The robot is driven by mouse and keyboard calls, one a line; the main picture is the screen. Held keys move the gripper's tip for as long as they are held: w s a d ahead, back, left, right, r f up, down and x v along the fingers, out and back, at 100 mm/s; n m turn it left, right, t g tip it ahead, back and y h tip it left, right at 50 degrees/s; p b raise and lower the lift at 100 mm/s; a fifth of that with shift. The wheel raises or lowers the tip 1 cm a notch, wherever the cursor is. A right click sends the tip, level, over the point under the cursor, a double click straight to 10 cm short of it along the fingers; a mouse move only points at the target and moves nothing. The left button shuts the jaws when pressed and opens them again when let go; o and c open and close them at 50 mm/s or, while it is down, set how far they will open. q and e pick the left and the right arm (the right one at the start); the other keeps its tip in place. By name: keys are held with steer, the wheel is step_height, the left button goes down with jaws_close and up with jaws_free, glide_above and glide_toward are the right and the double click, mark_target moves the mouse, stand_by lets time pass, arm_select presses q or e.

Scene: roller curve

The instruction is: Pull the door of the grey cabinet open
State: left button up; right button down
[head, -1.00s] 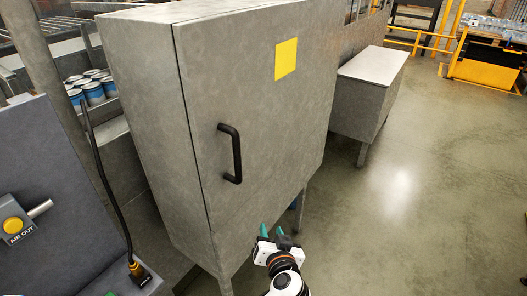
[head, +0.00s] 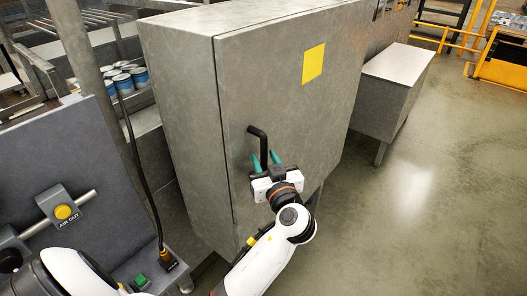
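The grey cabinet (head: 180,110) stands upright in the middle of the head view. Its door (head: 315,125) is shut, with a yellow square (head: 313,64) at its upper right. A black bar handle (head: 263,142) is at the door's left side. My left gripper (head: 265,161) is at the lower part of the handle. Its two teal fingers are spread, one on each side of the bar in the picture. I cannot tell whether they touch it. The handle's lower end is hidden by the gripper. My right gripper is not in view.
A grey panel with a yellow "AIR OUT" button (head: 63,212) and a black cable (head: 137,165) stands at left. Blue and white cans (head: 125,77) sit behind it. A lower grey box (head: 390,90) stands right of the cabinet. The floor (head: 430,200) at right is clear.

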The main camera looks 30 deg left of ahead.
arm_select(q)
steer(key=shift+x, duration=0.9)
steer(key=shift+c, duration=0.5)
jaws_close()
steer(key=shift+d+f, duration=0.1)
